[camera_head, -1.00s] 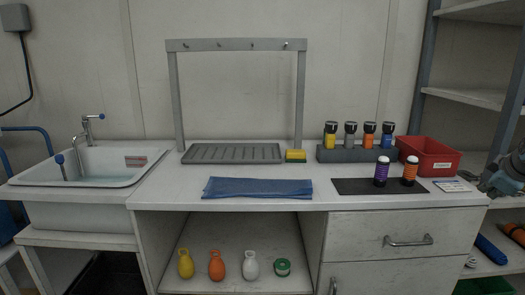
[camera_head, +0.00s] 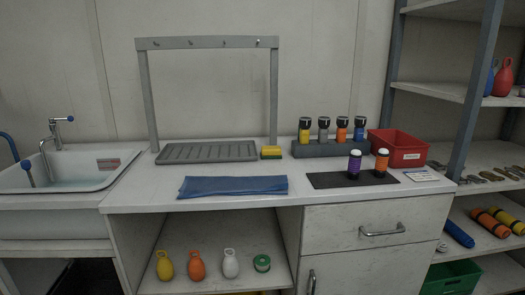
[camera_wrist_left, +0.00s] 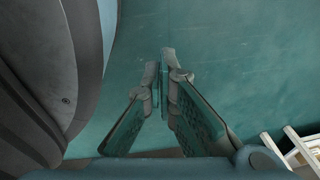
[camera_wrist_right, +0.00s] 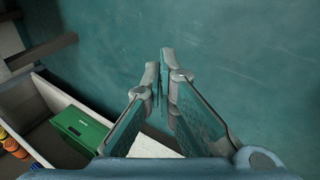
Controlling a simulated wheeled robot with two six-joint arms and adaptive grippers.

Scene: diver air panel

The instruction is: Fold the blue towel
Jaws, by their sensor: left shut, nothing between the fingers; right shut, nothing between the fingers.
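The blue towel (camera_head: 232,187) lies flat on the white counter near its front edge in the head view. It is a long, narrow strip, and it looks folded into layers. Neither gripper shows in the head view. My left gripper (camera_wrist_left: 164,62) is shut and empty in the left wrist view, above a teal floor. My right gripper (camera_wrist_right: 162,65) is shut and empty in the right wrist view, also away from the towel.
On the counter (camera_head: 150,195) stand a grey drying tray (camera_head: 206,152), a yellow sponge (camera_head: 271,152), a rack of bottles (camera_head: 331,148), a dark mat (camera_head: 325,180) with two bottles and a red bin (camera_head: 398,148). A sink (camera_head: 60,180) is left, shelves right.

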